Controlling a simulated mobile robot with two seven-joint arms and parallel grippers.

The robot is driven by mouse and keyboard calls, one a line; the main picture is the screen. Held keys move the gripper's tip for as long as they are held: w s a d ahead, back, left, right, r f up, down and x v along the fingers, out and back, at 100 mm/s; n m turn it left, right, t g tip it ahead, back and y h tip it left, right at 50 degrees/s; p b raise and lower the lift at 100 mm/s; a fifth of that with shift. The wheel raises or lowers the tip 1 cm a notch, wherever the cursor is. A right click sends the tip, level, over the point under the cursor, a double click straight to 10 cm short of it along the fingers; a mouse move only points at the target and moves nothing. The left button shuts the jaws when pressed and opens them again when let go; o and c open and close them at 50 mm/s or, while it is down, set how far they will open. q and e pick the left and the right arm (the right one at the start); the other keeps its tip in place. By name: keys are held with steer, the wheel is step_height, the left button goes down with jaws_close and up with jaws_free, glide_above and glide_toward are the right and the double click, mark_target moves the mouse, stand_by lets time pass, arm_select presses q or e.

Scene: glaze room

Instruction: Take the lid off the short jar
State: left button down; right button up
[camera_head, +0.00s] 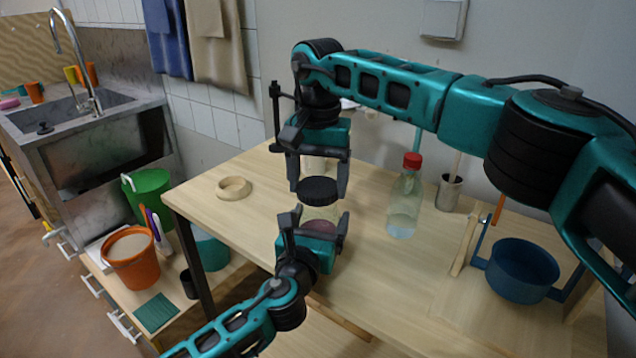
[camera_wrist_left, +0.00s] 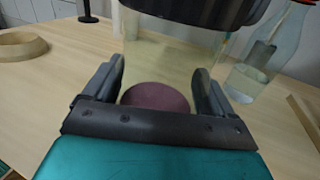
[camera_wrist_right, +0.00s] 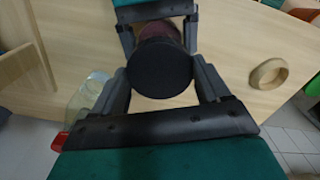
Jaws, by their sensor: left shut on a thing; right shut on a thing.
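The short jar is clear glass with something dark pink inside (camera_head: 320,214). Its body also shows in the left wrist view (camera_wrist_left: 165,60). Its round black lid (camera_head: 319,190) is at the top of the jar, and it fills the middle of the right wrist view (camera_wrist_right: 160,70). I cannot tell whether there is a gap between lid and glass. My left gripper (camera_head: 320,222) is shut on the jar body, low and from the near side. My right gripper (camera_head: 318,186) comes from above and is shut on the lid, one finger on each side.
A clear bottle with a red cap (camera_head: 405,200) stands close to the right of the jar. A wooden ring (camera_head: 234,188) lies to the left. A metal cup (camera_head: 449,192) and a blue pot (camera_head: 521,272) are further right. The table between ring and jar is clear.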

mark_target(318, 186)
steer(key=shift+r, duration=0.1)
steer(key=shift+r, duration=1.95)
arm_select(q)
jaws_free()
